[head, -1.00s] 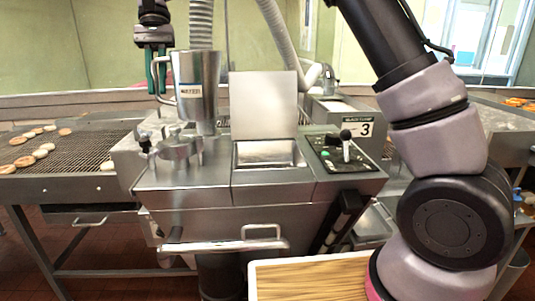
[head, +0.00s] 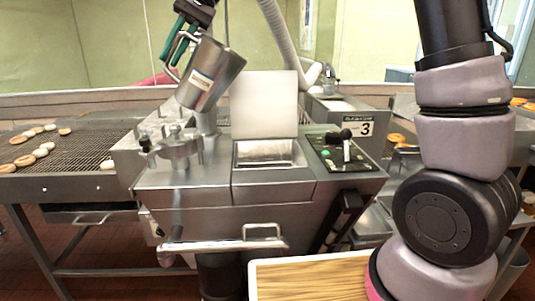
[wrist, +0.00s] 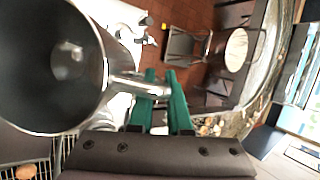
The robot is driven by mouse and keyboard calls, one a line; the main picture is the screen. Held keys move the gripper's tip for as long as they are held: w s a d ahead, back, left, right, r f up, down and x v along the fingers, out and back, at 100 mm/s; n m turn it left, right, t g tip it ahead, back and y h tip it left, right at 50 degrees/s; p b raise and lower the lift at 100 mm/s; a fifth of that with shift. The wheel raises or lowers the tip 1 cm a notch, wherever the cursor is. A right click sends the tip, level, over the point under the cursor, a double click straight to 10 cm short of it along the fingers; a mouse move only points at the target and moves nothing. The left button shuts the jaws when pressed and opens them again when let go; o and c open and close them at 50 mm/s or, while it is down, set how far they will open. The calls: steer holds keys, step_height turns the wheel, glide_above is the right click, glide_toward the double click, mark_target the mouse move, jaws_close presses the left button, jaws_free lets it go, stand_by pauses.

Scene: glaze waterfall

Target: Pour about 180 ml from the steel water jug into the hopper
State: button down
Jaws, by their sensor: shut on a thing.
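The steel water jug (head: 218,72) with its label is tilted, mouth toward the upper right, in the head view. My gripper (head: 184,32) has its green fingers shut on the jug's handle at the upper left of the jug. The hopper (head: 268,152) is the open rectangular well on the steel machine, below and right of the jug, with its lid (head: 265,103) raised behind it. No stream of water shows. In the wrist view the jug (wrist: 98,70) fills the left side beside my gripper (wrist: 161,74); the water level inside cannot be told.
A control panel (head: 345,152) with a black-knobbed lever is right of the hopper. A clamp-like steel fitting (head: 177,148) stands on the machine's left top. A conveyor with doughnuts (head: 75,155) runs at left. A wooden board (head: 315,280) is in front.

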mark_target(192, 61)
steer(key=shift+y, duration=0.5)
steer(key=f, duration=0.1)
steer(key=d+f, duration=0.1)
steer(key=f, duration=0.2)
steer(key=shift+d, duration=0.25)
steer(key=shift+d+r+y, duration=0.4)
steer(key=shift+d+y, duration=0.05)
steer(key=shift+y, duration=0.15)
steer(key=shift+s+d+r+n+y, duration=0.15)
steer(key=shift+d+r+n+y, duration=0.1)
steer(key=shift+n+y, duration=0.05)
steer(key=shift+d+r+y, duration=0.4)
steer(key=shift+y, duration=0.3)
steer(key=shift+f+n, duration=0.1)
steer(key=shift+n, duration=0.2)
steer(key=shift+d+f+y, duration=0.35)
steer(key=shift+d+y, duration=0.25)
steer(key=shift+y, duration=0.1)
steer(key=shift+d+n+y+b, duration=0.15)
steer(key=shift+n+y+b, duration=0.15)
steer(key=shift+y+b, duration=0.15)
steer(key=shift+d+r+y+b, duration=0.1)
steer(key=shift+d+y+b, duration=0.2)
steer(key=shift+y, duration=0.05)
